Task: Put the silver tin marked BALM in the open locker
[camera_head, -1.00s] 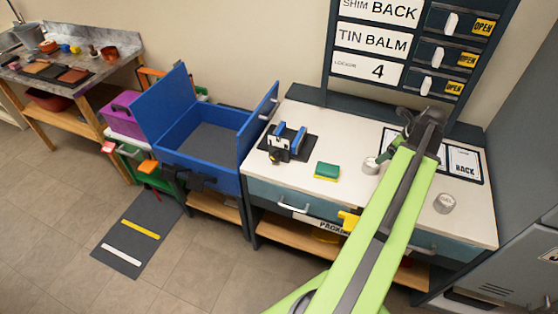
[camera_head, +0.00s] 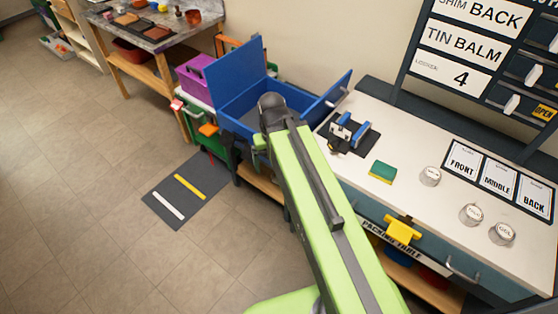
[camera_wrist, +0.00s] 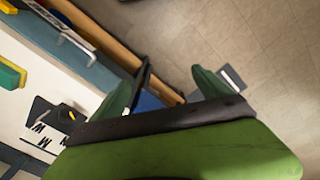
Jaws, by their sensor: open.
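Three round silver tins stand on the white table top in the head view: one near the sponge (camera_head: 430,176), one further right (camera_head: 471,214) and one at the right (camera_head: 502,234). Their lid labels are too small to read surely, so I cannot tell which is marked BALM. My gripper (camera_wrist: 165,88) shows two spread green fingers in the wrist view, with nothing held between them. In the head view my arm reaches toward the blue box, away from the tins, and hides the fingers. No open locker is clearly in view.
An open blue box (camera_head: 240,122) stands left of the white table. A green and yellow sponge (camera_head: 382,172), a black fixture (camera_head: 350,132) and label cards (camera_head: 498,182) lie on the table. The sign board (camera_head: 462,45) reads TIN BALM, locker 4.

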